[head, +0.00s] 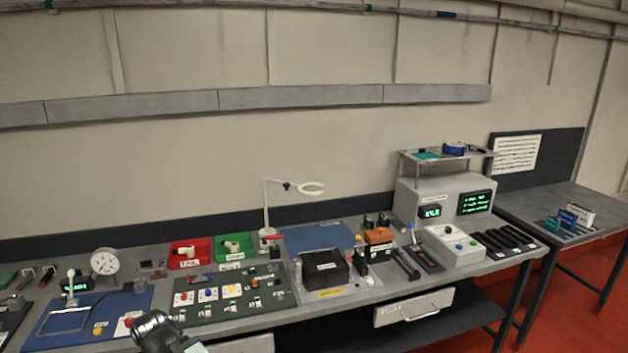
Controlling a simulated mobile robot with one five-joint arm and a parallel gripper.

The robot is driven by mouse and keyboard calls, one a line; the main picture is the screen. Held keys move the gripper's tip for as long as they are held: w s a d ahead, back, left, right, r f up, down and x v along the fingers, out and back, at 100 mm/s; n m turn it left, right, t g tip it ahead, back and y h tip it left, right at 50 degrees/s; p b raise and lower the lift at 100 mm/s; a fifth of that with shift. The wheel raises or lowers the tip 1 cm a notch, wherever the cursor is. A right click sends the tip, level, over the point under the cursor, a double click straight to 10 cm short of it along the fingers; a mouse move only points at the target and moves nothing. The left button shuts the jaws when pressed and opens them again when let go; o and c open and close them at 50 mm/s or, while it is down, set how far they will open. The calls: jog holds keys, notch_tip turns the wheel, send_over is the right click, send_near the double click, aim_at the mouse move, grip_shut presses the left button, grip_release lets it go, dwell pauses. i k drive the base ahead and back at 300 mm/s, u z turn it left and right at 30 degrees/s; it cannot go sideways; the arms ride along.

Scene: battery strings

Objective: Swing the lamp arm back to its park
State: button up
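The white lamp (266,207) stands on the bench towards the back wall. Its post is upright, and its jointed arm reaches to the right, ending in a white ring head (312,188) above the blue mat. A small dark joint sits between the arm and the ring. A red piece shows at the lamp's foot. The park for the lamp arm cannot be made out. A dark, rounded part of my arm shows at the bottom edge, low and left of the lamp and well apart from it. No gripper fingers can be seen.
Right of the lamp are a blue mat (318,237), a black box (325,268) and a grey tester (440,205) with green displays. Red (190,252) and green (233,245) bins stand left of it. A dark green board (225,312) lies in front. The air around the ring is clear.

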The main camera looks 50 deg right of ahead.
aim_at(285, 184)
jog(key=z, duration=0.45)
jog(key=i, duration=1.3)
jog(key=u, duration=0.15)
